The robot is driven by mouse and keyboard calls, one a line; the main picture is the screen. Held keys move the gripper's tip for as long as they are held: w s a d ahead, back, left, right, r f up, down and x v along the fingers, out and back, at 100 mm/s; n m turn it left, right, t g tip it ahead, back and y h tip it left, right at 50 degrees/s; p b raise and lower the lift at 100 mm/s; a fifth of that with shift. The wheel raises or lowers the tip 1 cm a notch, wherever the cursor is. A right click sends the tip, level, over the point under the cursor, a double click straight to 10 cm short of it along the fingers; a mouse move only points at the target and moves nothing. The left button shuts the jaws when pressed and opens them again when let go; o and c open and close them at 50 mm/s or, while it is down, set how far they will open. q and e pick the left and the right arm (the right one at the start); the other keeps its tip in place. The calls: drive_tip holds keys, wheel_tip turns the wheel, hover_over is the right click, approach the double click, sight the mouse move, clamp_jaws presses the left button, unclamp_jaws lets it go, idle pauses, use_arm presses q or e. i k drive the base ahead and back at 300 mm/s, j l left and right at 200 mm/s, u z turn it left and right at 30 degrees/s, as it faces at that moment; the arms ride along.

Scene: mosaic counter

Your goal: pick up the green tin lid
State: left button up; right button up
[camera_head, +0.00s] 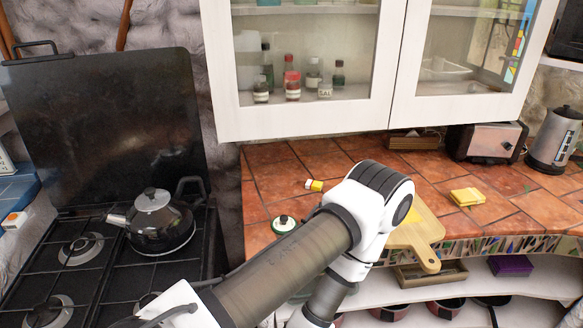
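A small round lid with a green rim, a pale top and a dark knob (284,224) lies near the left front edge of the tiled counter; I take it for the green tin lid. One of my arms comes up from the bottom, passes just right of and below the lid, bends over the counter and folds back down. Its lower part leaves the bottom of the view, so its gripper is not seen. My other arm and gripper do not show. No gripper is seen touching the lid.
A yellow-and-white item with a red end (314,185) lies behind the lid. A wooden board (420,228) is partly behind my arm. Yellow sponges (467,197), a toaster (487,142) and an electric kettle (556,140) are right. A stove with a black kettle (160,224) is left. Cabinets (310,123) hang above.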

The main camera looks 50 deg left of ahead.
sight(284, 221)
drive_tip(key=k+u, duration=0.1)
drive_tip(key=u, duration=0.3)
drive_tip(key=k+u, duration=0.1)
drive_tip(key=u, duration=0.35)
drive_tip(key=k+j+u, duration=0.1)
drive_tip(key=u, duration=0.3)
drive_tip(key=j+u, duration=0.1)
drive_tip(key=u, duration=0.3)
drive_tip(key=k+j+u, duration=0.15)
drive_tip(key=u, duration=0.3)
drive_tip(key=i+l+u, duration=0.1)
drive_tip(key=l, duration=0.65)
drive_tip(key=i+l+u, duration=0.1)
drive_tip(key=l, duration=0.65)
drive_tip(key=i+l+u, duration=0.1)
drive_tip(key=l, duration=0.65)
drive_tip(key=i+l+u, duration=0.1)
drive_tip(key=l, duration=0.65)
